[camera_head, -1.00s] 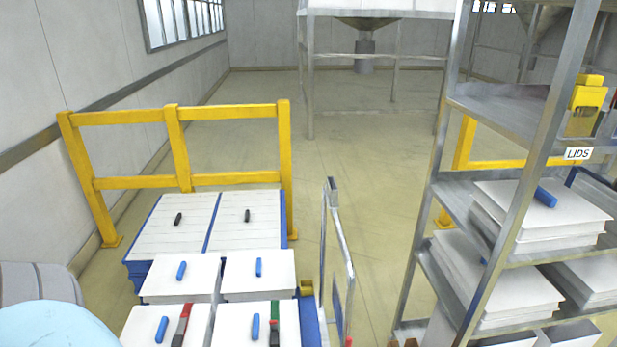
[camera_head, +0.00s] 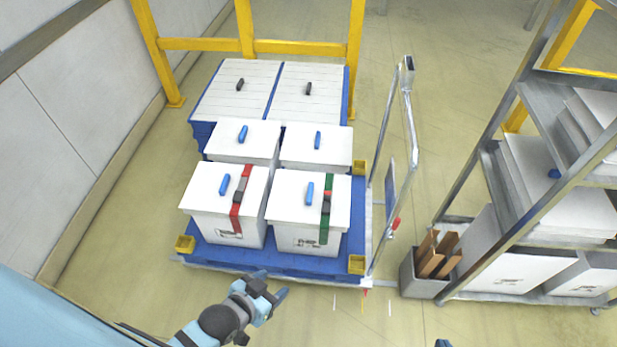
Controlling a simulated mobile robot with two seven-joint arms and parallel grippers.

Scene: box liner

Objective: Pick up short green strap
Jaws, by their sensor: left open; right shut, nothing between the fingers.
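A green strap (camera_head: 326,206) with a small red piece lies over the lid of the front right white box (camera_head: 294,200) and hangs down its front face. My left gripper (camera_head: 272,284) is open and empty, in front of the pallet's near edge, below and to the left of the green strap. Only a small dark blue tip of my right gripper (camera_head: 443,343) shows at the bottom edge, far from the strap; it appears shut and empty.
A red strap (camera_head: 236,212) lies over the front left box (camera_head: 222,192). The boxes stand on a blue pallet (camera_head: 250,259). A metal cart handle (camera_head: 412,140) rises to its right. A grey bin with brown pieces (camera_head: 425,286) and a shelf rack (camera_head: 510,225) stand further right.

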